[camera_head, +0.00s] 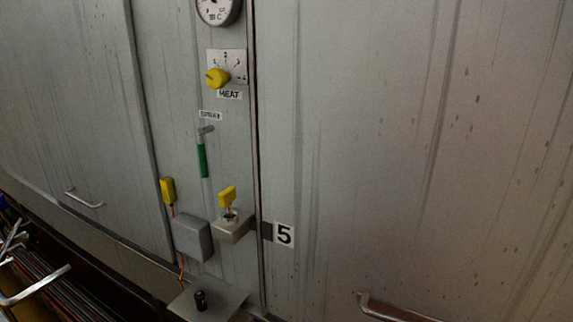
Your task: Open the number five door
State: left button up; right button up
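The number five door (400,150) is a large grey metal panel filling the right half of the head view. A white label with a black 5 (284,235) is near its left edge. The door looks closed, its left edge along a vertical seam beside the control panel. A metal handle (395,309) sits low on the door and is cut off by the bottom of the picture. A yellow-topped latch or switch (228,197) on a small grey block is just left of the label. Neither of my grippers is in view.
Left of the door is a control strip with a dial gauge (218,9), a yellow HEAT knob (217,78), a green lever (203,160) and a grey box (192,238). Another grey panel with a handle (84,199) is further left. Metal bars (35,286) show at the lower left.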

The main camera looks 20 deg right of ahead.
aim_at(417, 156)
jog(key=z, duration=1.35)
